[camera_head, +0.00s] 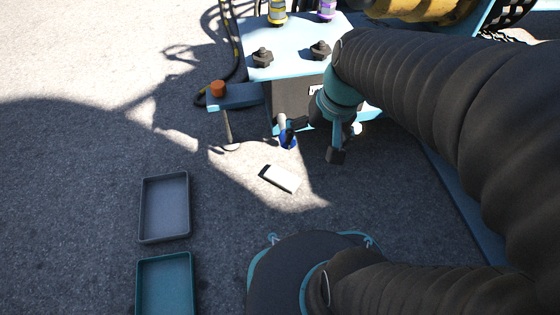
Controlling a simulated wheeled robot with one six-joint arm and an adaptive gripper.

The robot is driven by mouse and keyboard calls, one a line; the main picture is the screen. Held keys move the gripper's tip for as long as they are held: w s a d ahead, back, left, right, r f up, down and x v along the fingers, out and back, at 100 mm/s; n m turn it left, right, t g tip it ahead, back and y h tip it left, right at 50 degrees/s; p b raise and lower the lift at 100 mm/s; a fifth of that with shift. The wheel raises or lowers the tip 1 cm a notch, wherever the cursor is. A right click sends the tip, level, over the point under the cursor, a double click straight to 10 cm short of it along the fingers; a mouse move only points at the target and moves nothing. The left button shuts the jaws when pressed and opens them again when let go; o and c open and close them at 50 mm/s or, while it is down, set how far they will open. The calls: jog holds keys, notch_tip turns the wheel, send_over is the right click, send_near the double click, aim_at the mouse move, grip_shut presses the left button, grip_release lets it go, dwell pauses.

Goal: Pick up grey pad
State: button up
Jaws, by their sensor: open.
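The grey pad (282,179) looks like a small pale rectangular block with a dark edge. It lies flat on the asphalt in a sunlit patch, near the middle of the camera_head view. My gripper (312,149) is open and empty, its fingers spread apart. It is above and slightly to the right of the pad in the picture, apart from it. A small blue item (288,138) shows by the left finger; I cannot tell whether they touch.
A light-blue machine box (290,62) with black knobs stands behind the gripper. An orange-capped arm (218,89) sticks out to its left. A grey tray (163,208) and a teal tray (165,284) lie at lower left. Asphalt around the pad is mostly clear.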

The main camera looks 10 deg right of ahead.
jog(key=w+d+f+m+g+y+p, duration=0.1)
jog(key=w+f+m+g+y, duration=0.25)
jog(key=f, duration=0.55)
jog(key=m+t+y+p, duration=0.4)
jog(key=m+t, duration=0.7)
jog(key=m, duration=1)
send_near(281, 176)
jog(key=s+d+r, duration=0.1)
jog(key=s+d+r+b, duration=0.1)
jog(key=shift+s+d+y, duration=0.15)
jog(key=shift+s+y, duration=0.1)
jog(key=shift+y, duration=0.1)
jog(key=shift+f, duration=0.3)
jog(key=b+x, duration=0.1)
jog(key=x, duration=0.7)
jog(key=shift+w+f, duration=0.15)
jog(key=shift+b+x, duration=0.5)
jog(key=shift+x, duration=2.2)
jog(key=shift+d+f, duration=0.1)
jog(key=shift+d, duration=0.05)
